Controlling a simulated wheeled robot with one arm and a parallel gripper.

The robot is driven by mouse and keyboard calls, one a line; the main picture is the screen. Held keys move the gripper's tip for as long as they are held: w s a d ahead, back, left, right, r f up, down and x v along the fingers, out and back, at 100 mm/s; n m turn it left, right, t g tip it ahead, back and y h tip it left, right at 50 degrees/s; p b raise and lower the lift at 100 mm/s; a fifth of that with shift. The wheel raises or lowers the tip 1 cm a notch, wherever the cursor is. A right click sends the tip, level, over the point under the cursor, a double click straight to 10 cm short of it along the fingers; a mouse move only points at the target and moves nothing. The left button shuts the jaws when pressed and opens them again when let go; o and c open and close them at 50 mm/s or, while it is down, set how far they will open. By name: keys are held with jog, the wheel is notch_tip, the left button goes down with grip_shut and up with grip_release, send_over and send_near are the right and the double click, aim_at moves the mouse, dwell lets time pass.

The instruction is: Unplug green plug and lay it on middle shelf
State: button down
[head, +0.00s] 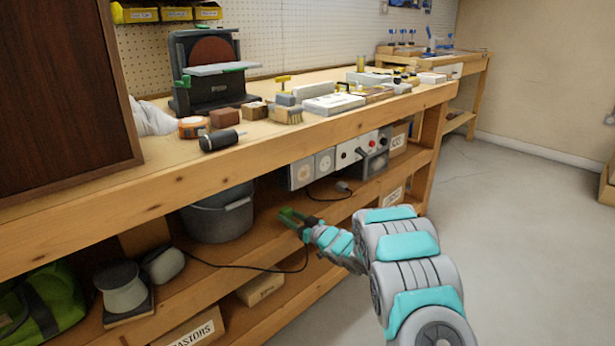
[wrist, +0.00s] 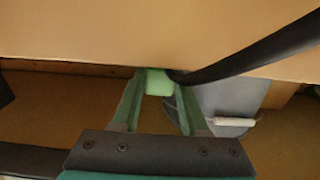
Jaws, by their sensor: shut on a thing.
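My gripper (head: 291,217) is shut on the green plug (wrist: 158,83), which shows between its fingertips in the wrist view. A black cable runs from the plug toward the right there. In the head view, the gripper is over the middle shelf (head: 262,232), right of the grey bucket. The plug is away from the socket panel (head: 312,169), which is mounted under the bench top, above and to the right of the gripper. I cannot tell whether the plug touches the shelf. In the head view the plug is hard to tell from the green fingers.
The grey bucket (head: 218,218) stands left of my gripper. A grey plug (head: 343,187) with its own cable lies near the switch box (head: 362,150). A grey device (head: 122,287) and a green bag (head: 42,305) are farther left. The bench's front beam (head: 150,205) overhangs the shelf.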

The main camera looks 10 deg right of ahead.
jog(key=shift+s+f+b, duration=0.2)
jog(key=shift+f+b, duration=0.1)
jog(key=shift+f, duration=1.35)
jog(key=c, duration=0.8)
grip_release()
jog(key=o, duration=0.8)
jog(key=shift+w+r, duration=0.15)
jog(key=shift+r, duration=0.25)
jog(key=shift+d, duration=0.1)
jog(key=r+v, duration=0.1)
jog(key=v, duration=1.1)
